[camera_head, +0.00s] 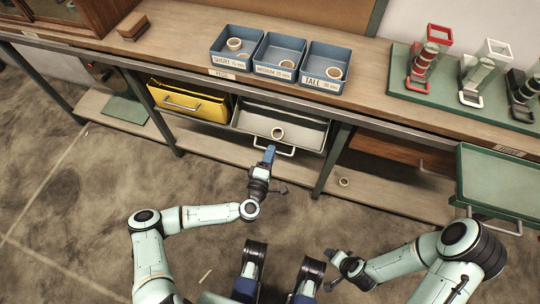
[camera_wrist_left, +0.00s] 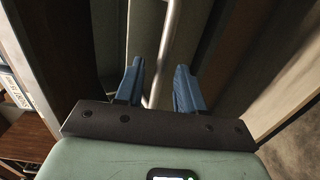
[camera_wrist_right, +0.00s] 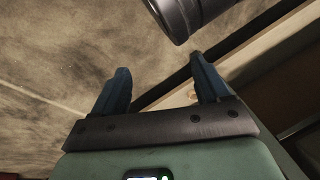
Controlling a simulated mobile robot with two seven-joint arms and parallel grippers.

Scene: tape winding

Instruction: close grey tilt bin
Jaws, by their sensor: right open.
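The grey tilt bin (camera_head: 312,134) hangs under the bench and is tipped open, with a tan roll (camera_head: 277,133) inside. Its pale bar handle (camera_head: 288,152) is on the front. My left gripper (camera_head: 269,154) is at the left part of this handle. In the left wrist view the handle bar (camera_wrist_left: 166,50) runs between the two blue fingers (camera_wrist_left: 157,88), which stand apart with space on both sides of the bar. My right gripper (camera_head: 331,270) is low in front of the bench, away from the bin. Its fingers (camera_wrist_right: 160,85) are apart and empty.
A yellow bin (camera_head: 190,102) hangs left of the grey one. A brown drawer (camera_head: 385,150) and a green tray (camera_head: 500,185) are at the right. Three blue bins (camera_head: 273,61) stand on the bench above. A roll (camera_head: 343,182) lies on the lower shelf.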

